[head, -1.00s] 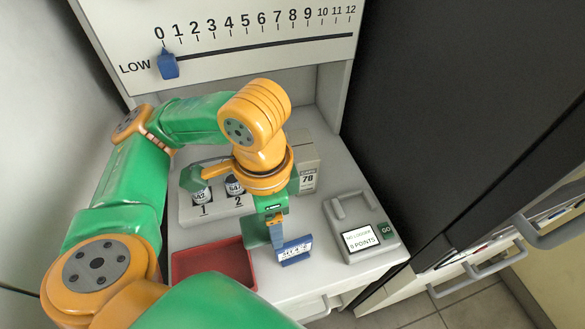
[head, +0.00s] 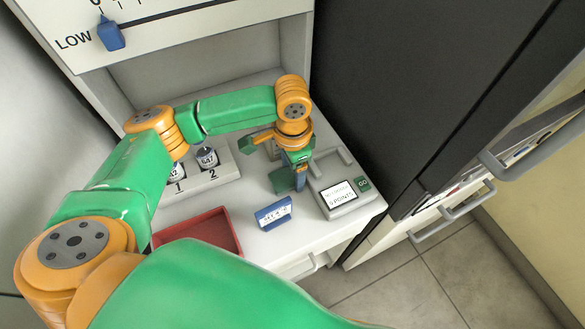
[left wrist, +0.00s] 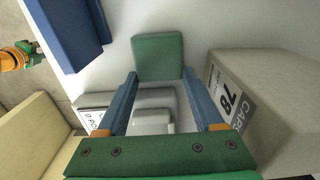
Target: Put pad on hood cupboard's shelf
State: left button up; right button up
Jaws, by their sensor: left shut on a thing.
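My left gripper (head: 296,182) is shut on a green pad (head: 283,180) above the white worktop, beside the grey logger. In the left wrist view the square green pad (left wrist: 158,55) sits between the tips of the two blue fingers (left wrist: 158,78). The white hood (head: 180,30) with a blue slider rises behind the worktop. I cannot make out the hood cupboard's shelf.
The grey logger (head: 349,209) stands at the worktop's right edge. A blue label stand (head: 273,213) and red tray (head: 205,231) are nearer the front. A rack (head: 222,172) holds jars at the back. A box marked 78 (left wrist: 232,95) is close by the gripper.

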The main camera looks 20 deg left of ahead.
pick_arm(q)
jog(key=o, duration=1.3)
jog(key=shift+f, duration=0.15)
